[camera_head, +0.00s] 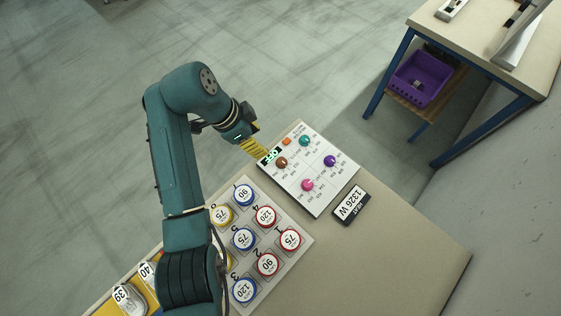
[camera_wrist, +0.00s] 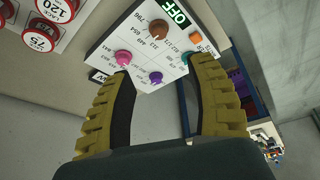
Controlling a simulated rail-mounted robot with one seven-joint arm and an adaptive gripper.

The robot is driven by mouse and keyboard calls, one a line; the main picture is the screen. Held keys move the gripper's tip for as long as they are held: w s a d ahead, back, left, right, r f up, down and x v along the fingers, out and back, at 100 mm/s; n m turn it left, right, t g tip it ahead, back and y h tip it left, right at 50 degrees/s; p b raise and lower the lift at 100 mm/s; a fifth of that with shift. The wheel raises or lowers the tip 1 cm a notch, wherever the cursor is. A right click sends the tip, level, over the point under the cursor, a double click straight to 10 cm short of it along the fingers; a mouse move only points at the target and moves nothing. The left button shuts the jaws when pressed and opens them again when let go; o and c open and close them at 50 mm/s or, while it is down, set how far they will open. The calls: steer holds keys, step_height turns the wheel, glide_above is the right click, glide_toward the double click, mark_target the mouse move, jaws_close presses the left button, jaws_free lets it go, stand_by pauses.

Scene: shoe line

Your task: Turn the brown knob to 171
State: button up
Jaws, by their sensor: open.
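The brown knob (camera_head: 281,162) sits on the white control panel (camera_head: 318,196), near its upper left corner, beside a small display. In the wrist view the brown knob (camera_wrist: 158,30) shows with numbers printed around it, and the display reads OFF. My gripper (camera_head: 262,150) hangs over the panel's upper left edge in the head view. In the wrist view my gripper (camera_wrist: 158,68) has its two yellow fingers wide apart and empty. The brown knob lies beyond the fingertips, apart from both. The exact pointer direction of the knob is too small to read.
The panel also carries teal (camera_head: 305,141), purple (camera_head: 330,160) and pink (camera_head: 307,185) knobs and an orange button (camera_head: 286,141). A black-framed display reading 1326 W (camera_head: 350,203) lies right of it. A board of round numbered pieces (camera_head: 290,262) is below. The table's right part is clear.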

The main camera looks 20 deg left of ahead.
mark_target(281, 161)
steer(key=b+x, duration=0.2)
steer(key=x, duration=1.3)
steer(key=shift+d+f, duration=0.1)
steer(key=shift+f, duration=0.05)
jaws_close()
